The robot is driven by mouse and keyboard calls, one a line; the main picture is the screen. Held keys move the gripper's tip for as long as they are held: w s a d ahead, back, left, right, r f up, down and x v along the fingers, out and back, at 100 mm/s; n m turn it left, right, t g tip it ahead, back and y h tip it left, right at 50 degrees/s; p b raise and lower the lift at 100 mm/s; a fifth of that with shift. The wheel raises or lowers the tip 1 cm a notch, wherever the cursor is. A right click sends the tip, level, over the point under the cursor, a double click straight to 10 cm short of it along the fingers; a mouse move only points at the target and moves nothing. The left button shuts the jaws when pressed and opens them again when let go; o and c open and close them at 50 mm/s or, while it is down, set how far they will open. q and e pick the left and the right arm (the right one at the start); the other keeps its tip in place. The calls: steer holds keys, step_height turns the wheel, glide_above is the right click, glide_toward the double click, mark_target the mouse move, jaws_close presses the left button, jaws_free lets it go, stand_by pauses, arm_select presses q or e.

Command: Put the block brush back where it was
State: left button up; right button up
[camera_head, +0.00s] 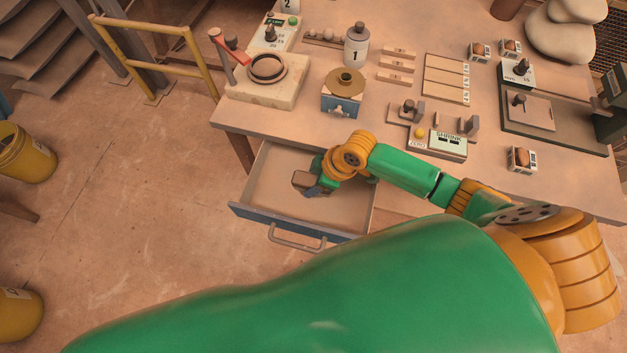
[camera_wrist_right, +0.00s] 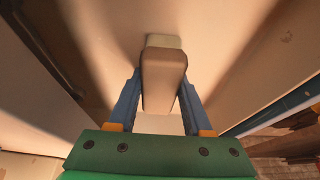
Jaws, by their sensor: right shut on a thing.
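My right gripper (camera_head: 318,190) is down inside the open drawer (camera_head: 262,178) below the table. In the right wrist view, its blue fingers (camera_wrist_right: 158,104) are shut on a brownish block, the block brush (camera_wrist_right: 163,78). The brush also shows in the head view (camera_head: 303,180), near the middle of the drawer. A pale strip shows at the brush's far end in the wrist view. I cannot tell whether the brush touches the drawer floor. My left gripper is not in view.
The drawer front has a grey handle (camera_head: 297,239). A yellow rail (camera_head: 160,28) stands at the left.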

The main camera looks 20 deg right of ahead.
steer(key=shift+f, duration=0.1)
steer(key=o, duration=1.2)
steer(key=shift+r, duration=0.25)
steer(key=p+v, duration=0.2)
steer(key=v, duration=1)
